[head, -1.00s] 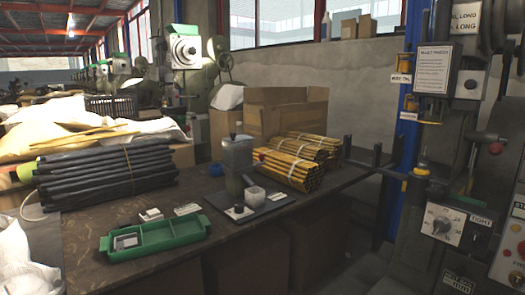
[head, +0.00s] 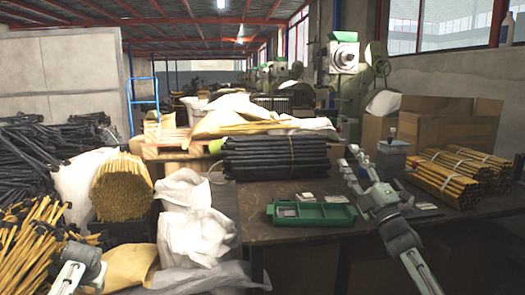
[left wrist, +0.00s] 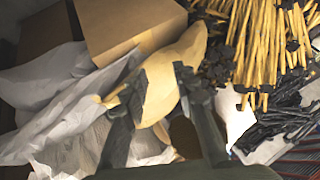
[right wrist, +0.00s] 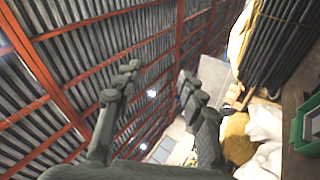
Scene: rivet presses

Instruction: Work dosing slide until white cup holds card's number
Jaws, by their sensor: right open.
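The grey dosing unit (head: 393,158) with a dark knob on top stands on the bench, right of centre in the head view. My right arm passes in front of it and hides its lower part; I cannot make out the white cup or the slide. My right gripper (head: 352,163) is open and empty, raised left of the dosing unit. My left gripper (left wrist: 158,82) is open and empty, above paper and sacks, away from the bench.
A small white block (head: 306,197) lies behind the tray. Black rods (head: 275,158) are stacked at the back of the bench. Yellow tube bundles (head: 450,178) and a cardboard box (head: 450,125) stand right of the dosing unit. White sacks (head: 195,225) crowd the bench's left side.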

